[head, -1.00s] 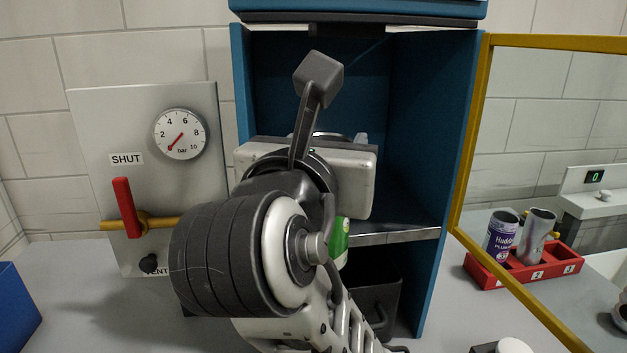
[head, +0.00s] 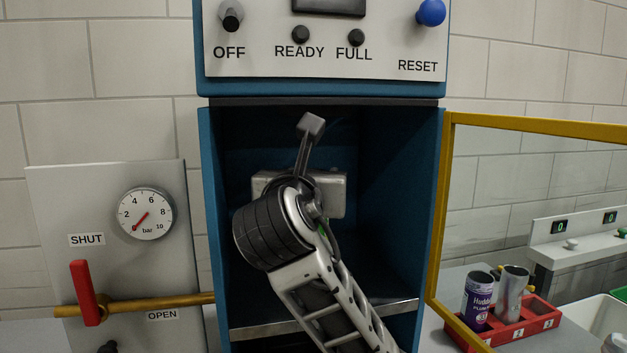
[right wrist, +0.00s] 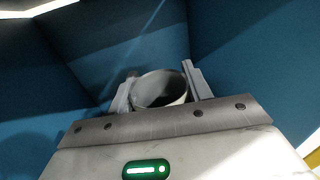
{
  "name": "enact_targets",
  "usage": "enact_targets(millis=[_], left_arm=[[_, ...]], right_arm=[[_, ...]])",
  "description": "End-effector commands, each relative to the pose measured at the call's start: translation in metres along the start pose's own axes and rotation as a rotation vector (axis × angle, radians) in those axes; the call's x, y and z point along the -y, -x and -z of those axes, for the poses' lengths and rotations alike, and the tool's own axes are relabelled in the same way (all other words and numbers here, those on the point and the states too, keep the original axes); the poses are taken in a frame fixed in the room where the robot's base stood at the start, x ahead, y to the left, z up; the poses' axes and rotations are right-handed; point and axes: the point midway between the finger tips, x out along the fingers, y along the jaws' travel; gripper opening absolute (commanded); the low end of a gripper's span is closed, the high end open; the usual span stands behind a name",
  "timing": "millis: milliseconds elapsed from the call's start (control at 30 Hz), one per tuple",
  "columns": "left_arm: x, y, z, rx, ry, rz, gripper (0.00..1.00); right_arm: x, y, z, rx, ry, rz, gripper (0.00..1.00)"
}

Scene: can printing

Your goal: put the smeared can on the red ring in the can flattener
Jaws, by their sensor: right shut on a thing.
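My right arm reaches into the open blue can flattener (head: 412,190). In the right wrist view my right gripper (right wrist: 158,76) is shut on a can (right wrist: 160,92), with one finger on each side of it. I see the can's round rim and dark inside; its sides are mostly hidden, so I cannot tell any smear. Blue chamber walls surround the can. In the head view the arm and gripper body hide the can and much of the chamber floor. The red ring is not visible. My left gripper is not in view.
The flattener's yellow-framed door (head: 440,215) stands open at the right. Beyond it, a red rack (head: 535,318) holds a purple-labelled can (head: 477,300) and a silver marked can (head: 510,290). At the left are a pressure gauge (head: 146,213) and a red-handled valve (head: 85,292).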

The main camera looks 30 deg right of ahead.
Motion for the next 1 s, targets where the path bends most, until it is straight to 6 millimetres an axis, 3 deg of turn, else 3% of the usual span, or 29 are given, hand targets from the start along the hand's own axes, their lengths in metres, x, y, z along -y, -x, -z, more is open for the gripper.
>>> enact_targets(millis=[167,267,700,733,767,800,1000], left_arm=[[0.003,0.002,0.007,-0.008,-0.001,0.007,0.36],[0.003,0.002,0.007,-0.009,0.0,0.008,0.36],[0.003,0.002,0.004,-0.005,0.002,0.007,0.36],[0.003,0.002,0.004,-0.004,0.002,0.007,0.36],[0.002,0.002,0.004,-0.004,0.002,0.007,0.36],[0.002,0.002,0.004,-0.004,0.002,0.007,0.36],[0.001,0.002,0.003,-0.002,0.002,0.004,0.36]], right_arm=[[0.001,-0.033,0.0,-0.003,0.003,0.003,0.13],[0.0,-0.03,0.014,-0.004,0.003,0.001,0.13],[0.0,-0.029,0.02,-0.001,0.001,0.001,0.13],[0.0,-0.029,0.019,-0.001,0.0,0.001,0.58],[0.0,-0.029,0.019,-0.001,0.0,0.001,0.66],[0.0,-0.029,0.019,-0.001,0.0,0.001,0.71],[0.0,-0.029,0.019,-0.001,0.0,0.001,0.71]])
